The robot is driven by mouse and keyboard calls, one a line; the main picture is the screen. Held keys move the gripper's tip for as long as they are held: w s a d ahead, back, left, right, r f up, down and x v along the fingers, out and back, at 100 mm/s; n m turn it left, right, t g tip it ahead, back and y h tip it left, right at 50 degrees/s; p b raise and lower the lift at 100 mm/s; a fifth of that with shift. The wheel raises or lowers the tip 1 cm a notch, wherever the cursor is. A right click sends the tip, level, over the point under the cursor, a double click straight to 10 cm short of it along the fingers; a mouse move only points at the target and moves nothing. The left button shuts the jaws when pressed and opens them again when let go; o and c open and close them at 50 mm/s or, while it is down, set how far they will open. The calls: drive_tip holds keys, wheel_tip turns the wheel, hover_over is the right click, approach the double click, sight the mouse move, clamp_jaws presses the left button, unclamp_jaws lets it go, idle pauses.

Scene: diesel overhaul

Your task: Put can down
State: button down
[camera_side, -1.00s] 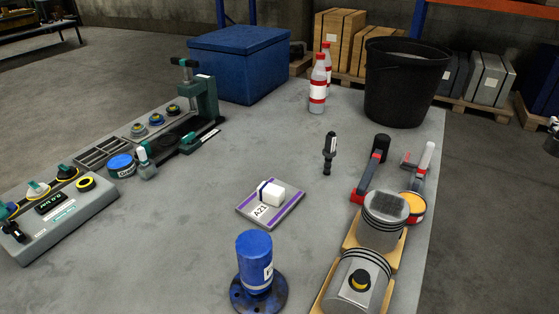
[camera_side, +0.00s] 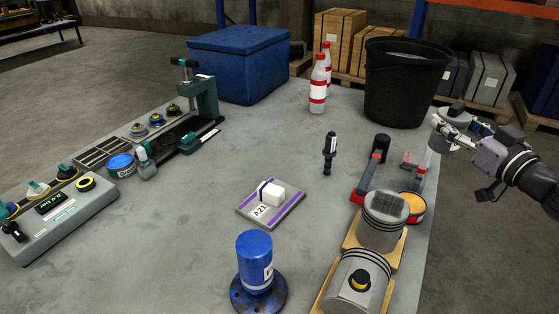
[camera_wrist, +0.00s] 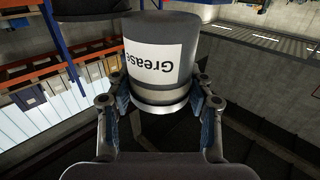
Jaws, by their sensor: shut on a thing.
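In the wrist view, the dark grey can (camera_wrist: 155,60) has a white label that reads "Grease", upside down in the picture, and a pale metal band at its near end. My gripper (camera_wrist: 159,101) is shut on it, with one finger on each side of that end. In the side view, my gripper (camera_side: 447,126) is at the table's right edge, near the back, beside the pale-handled red tool (camera_side: 425,160). The grey table (camera_side: 220,215) is below and to the left.
A black bucket (camera_side: 400,85) and red-banded bottles (camera_side: 318,85) stand at the back. Metal pistons (camera_side: 358,283) on wooden blocks line the right front. A blue flanged cylinder (camera_side: 254,262) and a purple-striped tray (camera_side: 287,212) stand mid-table. Bare table lies left of the tray.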

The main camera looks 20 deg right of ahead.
drive_tip(key=w+d+r+n+y, duration=0.15)
drive_tip(key=w+d+y, duration=0.25)
drive_tip(key=w+d, duration=0.9)
drive_tip(key=w+d+f+n+g+y, duration=0.1)
drive_tip(key=w+d+f+n+y, duration=0.2)
drive_tip(key=d+f, duration=0.8)
drive_tip(key=d, duration=0.3)
drive_tip(key=shift+w, duration=0.3)
drive_tip(key=shift+w, duration=0.1)
drive_tip(key=w+a+f, duration=0.4)
drive_tip(key=w+a, duration=0.1)
drive_tip(key=w+a+f, duration=0.3)
drive_tip(key=shift+w, duration=0.15)
drive_tip(key=shift+f, duration=1.75)
drive_tip(key=shift+f, duration=0.2)
